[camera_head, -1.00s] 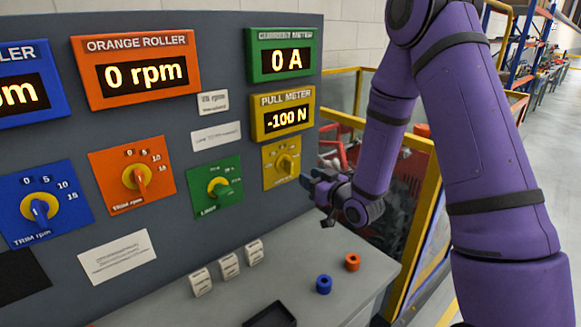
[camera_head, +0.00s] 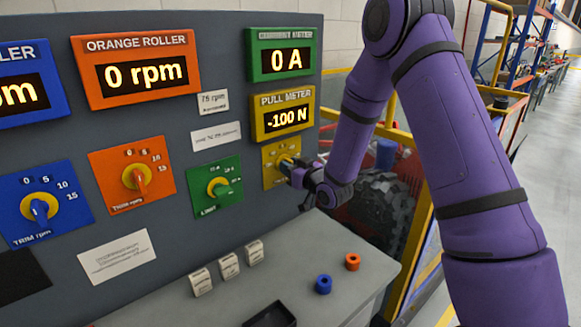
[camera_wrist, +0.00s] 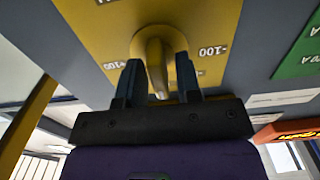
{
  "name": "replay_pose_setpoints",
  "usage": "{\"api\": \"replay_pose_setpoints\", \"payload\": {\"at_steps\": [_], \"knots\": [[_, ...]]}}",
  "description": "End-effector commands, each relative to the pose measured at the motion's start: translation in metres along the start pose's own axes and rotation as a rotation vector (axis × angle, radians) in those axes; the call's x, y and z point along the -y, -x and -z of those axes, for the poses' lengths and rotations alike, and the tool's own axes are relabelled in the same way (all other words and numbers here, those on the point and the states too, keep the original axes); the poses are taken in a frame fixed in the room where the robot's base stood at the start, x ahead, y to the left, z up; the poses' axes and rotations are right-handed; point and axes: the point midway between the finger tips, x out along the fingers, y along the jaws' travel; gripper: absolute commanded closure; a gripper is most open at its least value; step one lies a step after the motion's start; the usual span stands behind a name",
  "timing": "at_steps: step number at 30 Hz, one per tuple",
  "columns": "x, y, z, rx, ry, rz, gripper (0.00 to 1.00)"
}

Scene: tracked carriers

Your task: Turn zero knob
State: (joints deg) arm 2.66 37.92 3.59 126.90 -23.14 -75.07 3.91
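The zero knob (camera_head: 285,161) is yellow and sits on a yellow plate below the yellow pull meter (camera_head: 283,117), which reads -100 N. In the wrist view the knob (camera_wrist: 154,48) shows upside down, with +100 and -100 marks beside it. My gripper (camera_head: 294,168) is at the knob and hides part of it in the head view. In the wrist view my gripper (camera_wrist: 159,70) has one finger on each side of the knob's grip, with gaps showing, so it is open around it.
A green limit knob (camera_head: 217,187), an orange trim knob (camera_head: 136,176) and a blue trim knob (camera_head: 39,208) are to the left on the grey panel.

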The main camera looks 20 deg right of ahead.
Motion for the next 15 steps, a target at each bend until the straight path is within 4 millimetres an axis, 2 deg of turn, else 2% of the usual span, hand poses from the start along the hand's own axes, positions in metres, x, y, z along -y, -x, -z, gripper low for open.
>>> {"api": "replay_pose_setpoints", "payload": {"at_steps": [1, 3, 4, 15], "knots": [[0.0000, 0.0001, 0.0001, 0.000, 0.000, 0.000, 0.80], [0.0000, 0.0001, 0.0001, 0.000, 0.000, 0.000, 0.96], [0.0000, 0.0001, 0.0001, 0.000, 0.000, 0.000, 1.00], [-0.0007, 0.0004, 0.0001, 0.000, -0.035, -0.001, 1.00]]}}
